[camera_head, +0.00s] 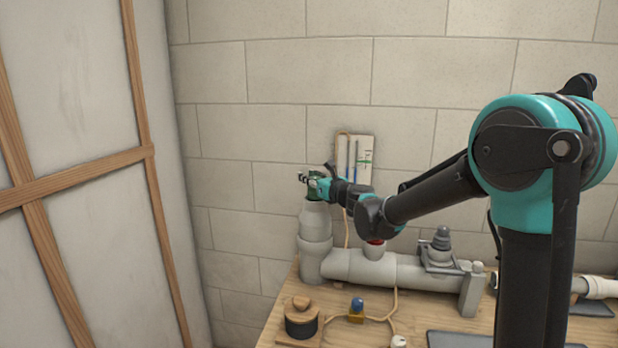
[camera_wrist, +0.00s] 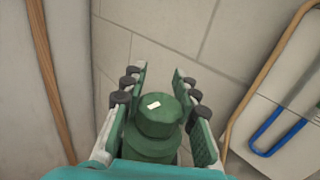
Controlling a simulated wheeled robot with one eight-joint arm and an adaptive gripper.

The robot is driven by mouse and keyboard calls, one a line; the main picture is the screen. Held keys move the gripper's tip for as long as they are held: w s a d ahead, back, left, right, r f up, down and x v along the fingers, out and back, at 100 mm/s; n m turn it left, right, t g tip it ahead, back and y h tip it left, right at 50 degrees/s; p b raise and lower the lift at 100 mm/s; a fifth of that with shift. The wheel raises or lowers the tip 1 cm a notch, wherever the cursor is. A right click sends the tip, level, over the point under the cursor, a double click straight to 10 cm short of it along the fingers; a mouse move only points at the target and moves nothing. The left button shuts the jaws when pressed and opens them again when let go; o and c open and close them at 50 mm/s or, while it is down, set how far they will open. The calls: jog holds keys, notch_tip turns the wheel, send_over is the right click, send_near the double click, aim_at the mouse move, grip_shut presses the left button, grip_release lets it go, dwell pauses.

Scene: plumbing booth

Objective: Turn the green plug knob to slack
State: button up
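The green plug knob (camera_wrist: 158,115), a stepped round knob with a small white mark on top, sits between the two fingers of my gripper (camera_wrist: 160,80) in the wrist view. The fingers are apart, one on each side of the knob, and their tips reach past it. I cannot tell whether the pads press on it. In the head view my gripper (camera_head: 312,178) is at the top of the upright grey pipe (camera_head: 315,225). A little green of the knob (camera_head: 315,193) shows there, mostly hidden by the gripper.
A horizontal grey pipe (camera_head: 375,268) runs right along the wooden bench (camera_head: 290,330). A red part (camera_head: 375,248) and a dark-topped fitting (camera_head: 440,245) stand on it. A wall panel (camera_head: 365,155) is close behind my gripper. A wood-framed wall (camera_head: 80,170) stands left.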

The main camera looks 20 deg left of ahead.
grip_shut()
